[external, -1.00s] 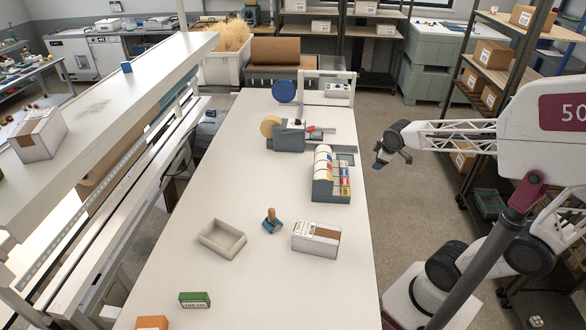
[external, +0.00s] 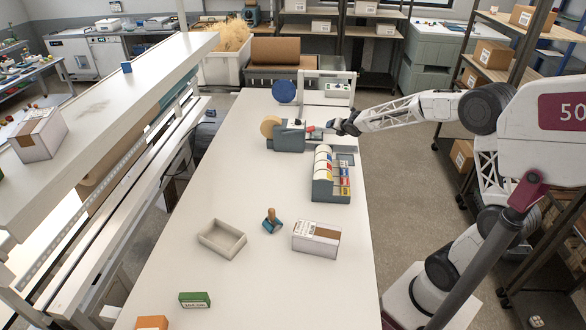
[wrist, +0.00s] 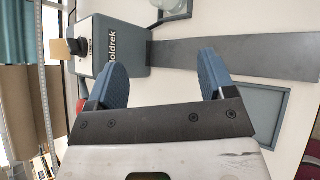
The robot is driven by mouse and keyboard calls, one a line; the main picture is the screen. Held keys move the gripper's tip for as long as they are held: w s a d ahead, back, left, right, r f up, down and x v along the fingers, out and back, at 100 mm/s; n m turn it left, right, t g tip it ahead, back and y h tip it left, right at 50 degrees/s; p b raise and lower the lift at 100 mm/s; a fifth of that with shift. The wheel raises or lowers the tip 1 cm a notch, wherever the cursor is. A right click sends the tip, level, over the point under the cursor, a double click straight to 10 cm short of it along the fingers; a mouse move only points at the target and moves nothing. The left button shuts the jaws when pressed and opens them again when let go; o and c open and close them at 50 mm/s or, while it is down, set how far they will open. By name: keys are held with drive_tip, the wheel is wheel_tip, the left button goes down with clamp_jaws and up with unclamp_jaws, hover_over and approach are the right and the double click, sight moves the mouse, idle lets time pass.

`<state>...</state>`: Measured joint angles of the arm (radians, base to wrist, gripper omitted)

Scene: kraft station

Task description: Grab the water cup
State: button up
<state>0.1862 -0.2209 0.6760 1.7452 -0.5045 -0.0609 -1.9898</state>
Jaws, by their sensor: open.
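My gripper (external: 340,126) is at the right side of the grey tape dispenser at the far part of the table. In the wrist view my gripper (wrist: 163,60) has its two blue fingers wide apart with nothing between them. The grey dispenser (external: 289,142) shows in the wrist view (wrist: 122,45), with a flat dark grey plate beyond the fingers. I see no clearly recognisable water cup. A pale, glassy round thing (wrist: 172,5) is cut off at the top of the wrist view; I cannot tell what it is. A small blue cylinder (external: 127,67) stands on the upper left shelf.
A sectioned label dispenser (external: 331,187) stands just nearer than my gripper. An empty open tray (external: 222,239), a wooden-handled stamp (external: 271,222), a white box (external: 316,238) and a green box (external: 195,299) lie nearer. The table's left middle is clear.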

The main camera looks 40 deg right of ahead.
sight(317, 129)
drive_tip(key=w+d+f+n, duration=0.1)
drive_tip(key=w+f+n, duration=0.1)
drive_tip(key=w+n, duration=0.1)
drive_tip(key=w+d+f+n+t+y, duration=0.1)
drive_tip(key=w+f+n, duration=0.2)
drive_tip(key=w+d+f+n+t, duration=0.1)
drive_tip(key=w+f+n, duration=0.1)
drive_tip(key=w+n, duration=0.1)
drive_tip(key=shift+w+d+f+y, duration=0.3)
drive_tip(key=shift+w+y, duration=0.1)
drive_tip(key=shift+w, duration=0.2)
drive_tip(key=shift+w, duration=0.15)
drive_tip(key=shift+x, duration=1.15)
drive_tip(key=shift+w, duration=0.1)
drive_tip(key=shift+x, duration=2.5)
drive_tip(key=shift+d, duration=0.15)
drive_tip(key=c, duration=0.7)
